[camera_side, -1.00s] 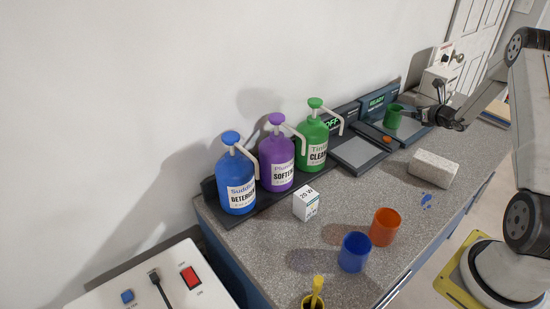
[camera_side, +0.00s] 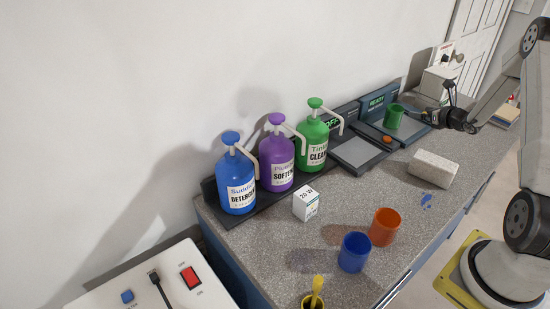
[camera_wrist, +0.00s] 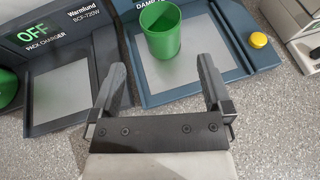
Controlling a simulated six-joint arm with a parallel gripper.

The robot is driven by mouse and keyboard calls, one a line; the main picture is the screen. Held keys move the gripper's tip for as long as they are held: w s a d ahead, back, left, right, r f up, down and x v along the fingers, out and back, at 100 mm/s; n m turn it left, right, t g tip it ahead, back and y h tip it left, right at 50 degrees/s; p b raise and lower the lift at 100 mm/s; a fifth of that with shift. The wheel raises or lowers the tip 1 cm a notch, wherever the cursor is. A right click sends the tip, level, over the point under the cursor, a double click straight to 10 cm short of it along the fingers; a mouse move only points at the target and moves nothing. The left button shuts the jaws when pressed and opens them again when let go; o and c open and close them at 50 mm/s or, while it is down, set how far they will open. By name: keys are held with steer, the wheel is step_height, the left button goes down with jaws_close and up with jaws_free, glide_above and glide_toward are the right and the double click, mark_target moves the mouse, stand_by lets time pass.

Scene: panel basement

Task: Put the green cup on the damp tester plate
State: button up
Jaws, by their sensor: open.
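The green cup (camera_side: 393,117) stands upright on the grey plate of the damp tester (camera_side: 376,101), whose display reads READY. In the wrist view the green cup (camera_wrist: 161,32) sits on the grey metal plate (camera_wrist: 196,50) of the damp tester, toward the plate's far part. My gripper (camera_side: 432,117) is to the right of the cup in the side view. In the wrist view my gripper (camera_wrist: 160,72) is open and empty, its two fingers apart and short of the cup. The cup's far side is hidden.
The pack charger (camera_wrist: 63,95), showing OFF, stands left of the tester. A yellow button (camera_wrist: 258,40) is at the tester's right. Blue, purple and green pump bottles (camera_side: 277,160) line the wall. A pale block (camera_side: 433,168), orange cup (camera_side: 384,227) and blue cup (camera_side: 354,252) stand on the counter.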

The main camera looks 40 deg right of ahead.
steer(key=shift+a, duration=0.1)
steer(key=w+a+r+n+g+y, duration=0.1)
steer(key=a+n+g+y, duration=0.25)
steer(key=a+n, duration=0.65)
steer(key=w+a+n+g+y, duration=0.25)
steer(key=a+n+y, duration=0.2)
steer(key=a, duration=1.05)
steer(key=s+a+r+n+g+h, duration=0.1)
steer(key=s+a+n+g+h, duration=0.1)
steer(key=s+a+n, duration=0.5)
steer(key=s+a+r+n+g+h, duration=0.2)
steer(key=s+a+n, duration=0.5)
steer(key=a+n, duration=0.5)
steer(key=n, duration=0.5)
steer(key=shift+s+g+h, duration=0.3)
steer(key=shift+g, duration=0.1)
